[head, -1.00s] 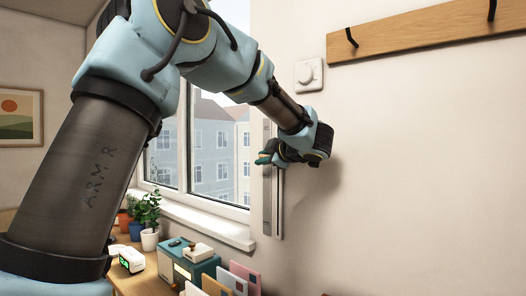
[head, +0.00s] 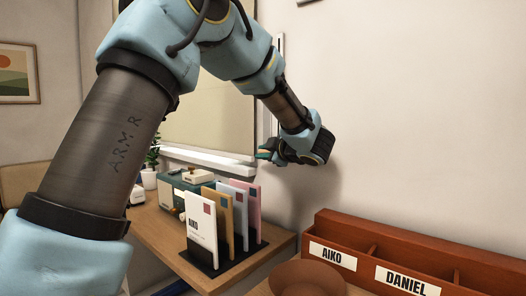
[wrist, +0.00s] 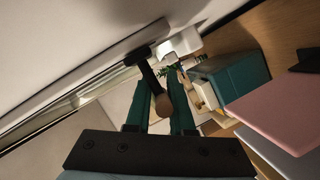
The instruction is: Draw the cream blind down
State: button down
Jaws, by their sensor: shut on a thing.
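The cream blind (head: 215,115) covers the visible part of the window, reaching down close to the white sill (head: 208,157). My arm hides its upper part. My gripper (head: 268,156) is low on the wall just right of the window, near the bottom of the pale vertical rail (head: 280,60). The stem reaches to the rail (wrist: 85,85).
Below stand a black letter rack (head: 212,264) with several envelopes, a teal box (head: 172,190) and a potted plant (head: 150,172) on the wooden desk. A brown sorter (head: 350,240) labelled AIKO and DANIEL and a round brown bowl (head: 306,278) are at right. The wall at right is bare.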

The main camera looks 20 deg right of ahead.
jog(key=shift+s+f, duration=0.1)
jog(key=shift+f, duration=0.55)
jog(key=c, duration=0.9)
grip_release()
jog(key=shift+o, duration=0.2)
jog(key=shift+d+r, duration=0.1)
jog(key=shift+r, duration=0.1)
jog(key=b+v, duration=0.1)
jog(key=v, duration=0.9)
jog(key=shift+s, duration=0.3)
jog(key=shift+r, duration=0.15)
